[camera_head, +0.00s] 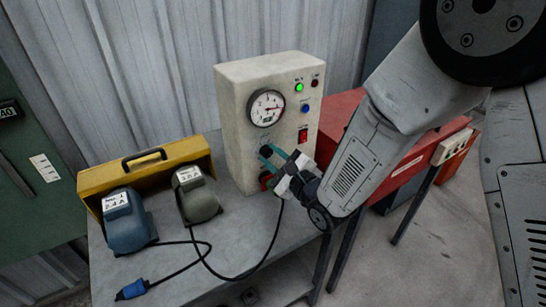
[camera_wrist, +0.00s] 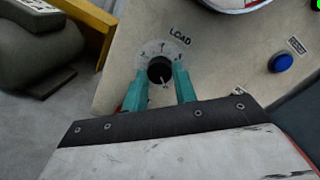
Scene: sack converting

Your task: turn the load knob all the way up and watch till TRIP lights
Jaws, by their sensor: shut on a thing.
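The black load knob (camera_wrist: 160,70) sits on a round scale under the word LOAD in the wrist view. My gripper (camera_wrist: 162,82) has its two teal fingers on either side of the knob, shut on it. A green lamp (camera_head: 298,87) is lit at the upper right. The dark red lamp (camera_head: 316,83) beside it looks unlit; its label is too small to read.
A blue button (camera_wrist: 281,62) and a red switch (camera_head: 303,135) are on the box face. A blue unit (camera_head: 128,222) and a grey-green unit (camera_head: 197,198) with cables stand left, before a yellow case (camera_head: 100,180). A red cabinet (camera_head: 345,120) stands behind my arm.

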